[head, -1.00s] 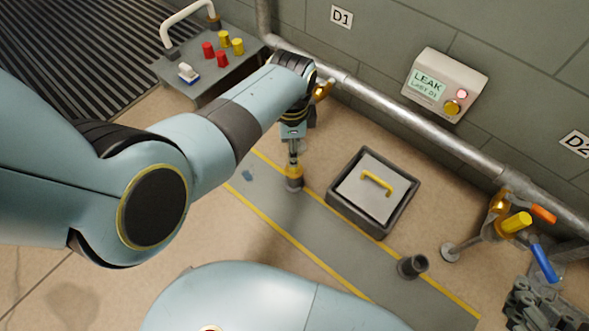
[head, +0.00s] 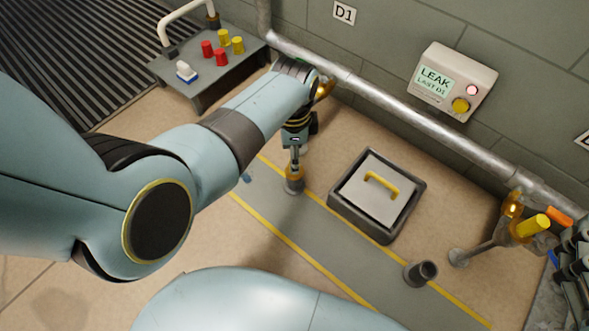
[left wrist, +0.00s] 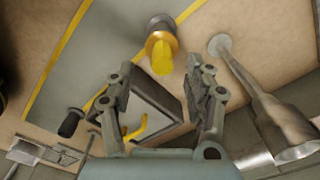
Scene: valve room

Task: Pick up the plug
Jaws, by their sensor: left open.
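The plug (head: 294,173), orange-yellow, stands upright in a short grey socket on the grey floor strip. In the left wrist view the plug (left wrist: 161,55) shows a yellow knob and an orange collar, ahead of my fingers and between their lines. My left gripper (head: 295,154) points down just over the plug in the head view. In the left wrist view my left gripper (left wrist: 160,85) is open, its two fingers wide apart with nothing between them. A grey jointed part at the right edge looks like my right gripper (head: 573,272); its jaws are unclear.
A lidded box (head: 375,192) with a yellow handle stands right of the plug. An empty dark socket (head: 421,272) is further right. A cart (head: 205,90) with red and yellow pegs, a wall pipe (head: 400,112) and a leak panel (head: 452,82) are behind.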

